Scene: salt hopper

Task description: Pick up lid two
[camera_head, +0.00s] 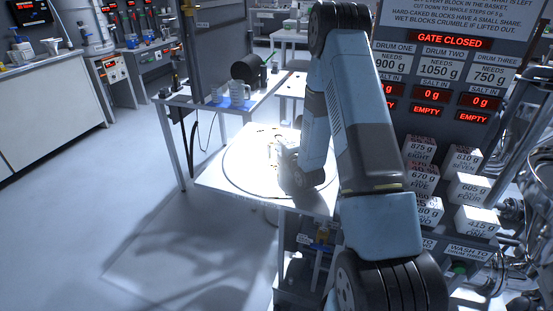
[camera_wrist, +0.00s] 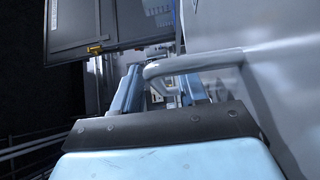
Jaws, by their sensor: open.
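In the wrist view, my gripper (camera_wrist: 160,84) has its two blue-grey fingers apart. A thick pale grey bar handle (camera_wrist: 190,63) bends across just beyond and between the fingers. It joins a large smooth grey surface (camera_wrist: 285,75) on the right. No label shows on it, so I cannot tell whether this is lid two. I cannot tell whether the fingers touch the handle. In the head view, my arm reaches down over the white table (camera_head: 232,185), and its end is bright and partly hidden, so no lid can be made out there.
A sign board (camera_head: 447,85) at the right reads gate closed, with all drums empty. Several labelled white blocks (camera_head: 466,190) sit below it. A small table at the left holds a clear jug (camera_head: 238,92) and a dark cylinder (camera_head: 247,68). The floor at the left is clear.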

